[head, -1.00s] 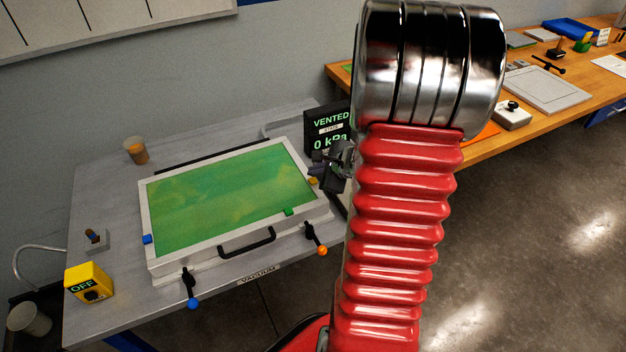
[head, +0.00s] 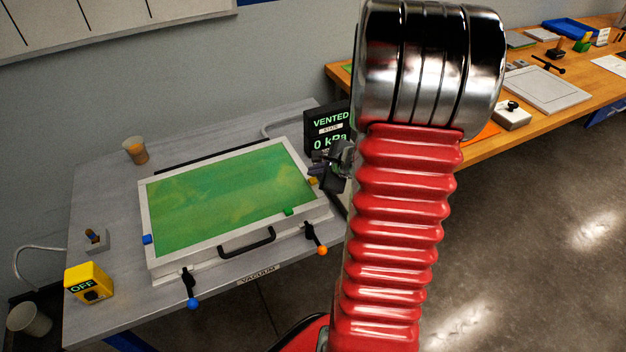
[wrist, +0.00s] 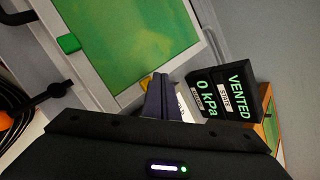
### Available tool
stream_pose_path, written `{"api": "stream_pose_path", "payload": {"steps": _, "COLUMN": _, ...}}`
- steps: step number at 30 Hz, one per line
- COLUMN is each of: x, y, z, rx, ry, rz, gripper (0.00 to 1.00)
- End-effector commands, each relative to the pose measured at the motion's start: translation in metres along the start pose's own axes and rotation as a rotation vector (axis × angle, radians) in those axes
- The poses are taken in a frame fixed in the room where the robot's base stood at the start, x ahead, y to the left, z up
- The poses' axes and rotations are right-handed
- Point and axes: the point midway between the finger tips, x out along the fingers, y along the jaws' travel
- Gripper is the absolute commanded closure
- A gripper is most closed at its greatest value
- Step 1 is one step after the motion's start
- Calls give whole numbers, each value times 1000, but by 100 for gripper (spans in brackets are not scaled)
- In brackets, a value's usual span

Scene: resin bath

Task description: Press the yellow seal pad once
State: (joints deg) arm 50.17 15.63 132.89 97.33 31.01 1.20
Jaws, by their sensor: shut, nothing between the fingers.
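The yellow seal pad (head: 313,181) is a small block on the right side of the white frame around the green panel. In the wrist view the yellow pad (wrist: 146,83) shows only in part, beside and partly behind my fingertips. My gripper (head: 314,168) is shut and empty, just above and very close to the pad. In the wrist view my gripper's dark fingers (wrist: 160,78) are together next to the pad. I cannot tell whether they touch it. A green pad (head: 288,211) sits on the front edge and a blue pad (head: 147,239) on the left.
A black display (head: 328,124) reading VENTED, 0 kPa stands close behind my gripper. Clamps with orange (head: 322,251) and blue (head: 193,304) knobs, a handle (head: 247,243) and a yellow OFF box (head: 90,284) are along the front. A cup (head: 135,151) stands behind.

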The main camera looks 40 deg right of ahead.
Motion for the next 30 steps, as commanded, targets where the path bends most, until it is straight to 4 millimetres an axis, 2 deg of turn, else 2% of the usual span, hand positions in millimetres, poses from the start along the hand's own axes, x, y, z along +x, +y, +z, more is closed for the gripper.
{"api": "stream_pose_path", "payload": {"steps": 30, "x": 7, "y": 5, "z": -5, "rx": 1, "ry": 0, "rz": 0, "gripper": 100}}
